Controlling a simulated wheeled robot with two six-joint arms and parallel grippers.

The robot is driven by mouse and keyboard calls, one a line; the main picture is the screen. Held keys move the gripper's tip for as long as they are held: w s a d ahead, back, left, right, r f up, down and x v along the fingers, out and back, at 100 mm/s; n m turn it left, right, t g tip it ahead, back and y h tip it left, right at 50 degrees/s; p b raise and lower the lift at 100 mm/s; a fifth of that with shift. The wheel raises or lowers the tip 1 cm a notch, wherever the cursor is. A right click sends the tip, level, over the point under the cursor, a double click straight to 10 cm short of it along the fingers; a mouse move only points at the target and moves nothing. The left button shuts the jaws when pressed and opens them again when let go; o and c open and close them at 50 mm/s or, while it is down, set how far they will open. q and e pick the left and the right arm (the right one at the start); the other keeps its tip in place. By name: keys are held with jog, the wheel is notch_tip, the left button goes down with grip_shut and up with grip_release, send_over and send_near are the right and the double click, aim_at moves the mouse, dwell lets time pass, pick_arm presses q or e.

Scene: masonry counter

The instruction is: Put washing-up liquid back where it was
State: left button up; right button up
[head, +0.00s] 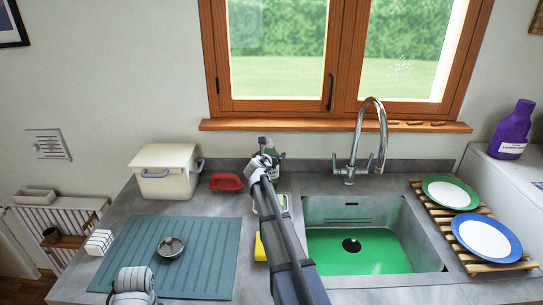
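A green bottle (272,146), which looks like the washing-up liquid, stands at the back of the counter below the window, left of the sink. My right arm reaches across the counter to it. My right gripper (266,156) is right at the bottle and covers much of it. I cannot tell whether its fingers are closed on the bottle or only beside it. Part of my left arm shows at the bottom left, over the front edge of the teal mat; its fingers are not visible.
The sink (425,240) with green inside and a tall tap (382,135) lie right of my arm. A red dish (226,182), a white bin (165,170), a yellow sponge (260,247) and a metal bowl (171,246) on the teal mat (205,265) lie left.

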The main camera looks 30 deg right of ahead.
jog(key=p+v, duration=0.3)
jog(key=v, duration=0.9)
jog(key=shift+r+p, duration=0.2)
jog(key=shift+p, duration=0.15)
